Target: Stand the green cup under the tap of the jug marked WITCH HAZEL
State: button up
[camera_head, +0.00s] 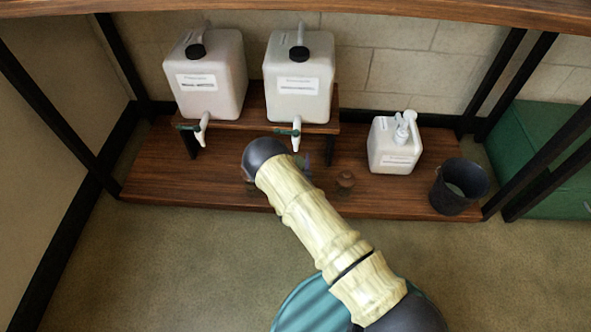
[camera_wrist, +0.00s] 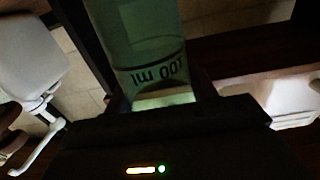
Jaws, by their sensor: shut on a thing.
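The green cup (camera_wrist: 140,45) is translucent, with "100 ml" printed upside down in the wrist view. My gripper (camera_wrist: 160,98) is shut on it. In the head view my arm hides the cup and most of the gripper. Two large white jugs stand on a raised wooden stand: a left jug (camera_head: 205,75) and a right jug (camera_head: 298,80). Each has a white tap at its lower front: the left tap (camera_head: 202,128) and the right tap (camera_head: 295,135). Their label lettering is too small to read, so I cannot tell which is WITCH HAZEL.
A small white pump jug (camera_head: 392,150) and a dark bucket (camera_head: 458,187) stand on the low wooden shelf (camera_head: 160,165). Black shelf legs frame both sides. A green box (camera_head: 545,150) is at the far right. A wooden board (camera_head: 420,8) overhangs the jugs.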

jog(key=shift+w+f+b, duration=0.15)
jog(key=shift+f+b, duration=1.25)
jog(key=shift+f, duration=0.45)
jog(key=shift+a+f, duration=0.1)
